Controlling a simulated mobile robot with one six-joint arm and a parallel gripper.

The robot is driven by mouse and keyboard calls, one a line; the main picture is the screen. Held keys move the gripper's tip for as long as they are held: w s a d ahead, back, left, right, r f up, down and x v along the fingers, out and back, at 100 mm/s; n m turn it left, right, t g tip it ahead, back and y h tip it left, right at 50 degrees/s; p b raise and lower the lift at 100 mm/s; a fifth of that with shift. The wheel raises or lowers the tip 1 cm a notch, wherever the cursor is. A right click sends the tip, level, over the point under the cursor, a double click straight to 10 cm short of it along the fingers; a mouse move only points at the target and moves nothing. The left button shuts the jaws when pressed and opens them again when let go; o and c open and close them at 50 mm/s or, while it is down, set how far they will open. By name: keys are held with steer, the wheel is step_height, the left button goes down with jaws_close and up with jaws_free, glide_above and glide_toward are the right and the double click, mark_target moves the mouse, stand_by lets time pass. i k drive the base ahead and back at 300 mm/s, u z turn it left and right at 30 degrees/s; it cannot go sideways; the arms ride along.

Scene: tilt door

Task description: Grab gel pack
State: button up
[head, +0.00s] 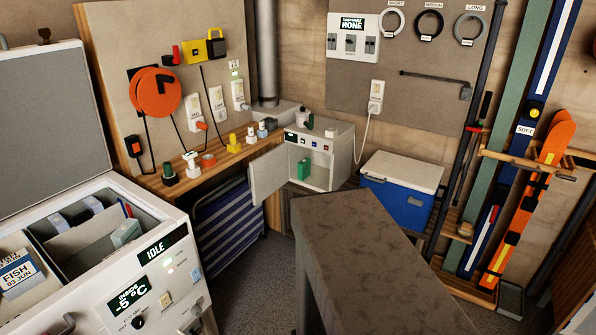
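No label marks a gel pack, so I cannot tell for certain which thing it is. A small green block (303,168) stands inside a small white cabinet (340,160), whose door (268,175) hangs open to the left. Several pale grey-blue packs, one of them a light block (126,232), sit in the open chest freezer (165,215) at the left. A white packet marked FISH (18,270) lies in its left compartment. My gripper is not in view.
The freezer lid (48,120) stands raised. A long mottled bench (375,255) fills the lower middle, its top bare. A blue cooler with a white lid (402,188) sits behind it. A wooden shelf (180,182) carries small items. Skis (525,200) lean at the right.

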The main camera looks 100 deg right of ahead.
mark_target(304, 166)
steer(key=u, duration=0.9)
steer(key=k, duration=0.15)
steer(key=z, duration=2.85)
steer(key=k, duration=0.2)
steer(key=z, duration=1.55)
steer(key=i, duration=0.55)
steer(key=z, duration=0.15)
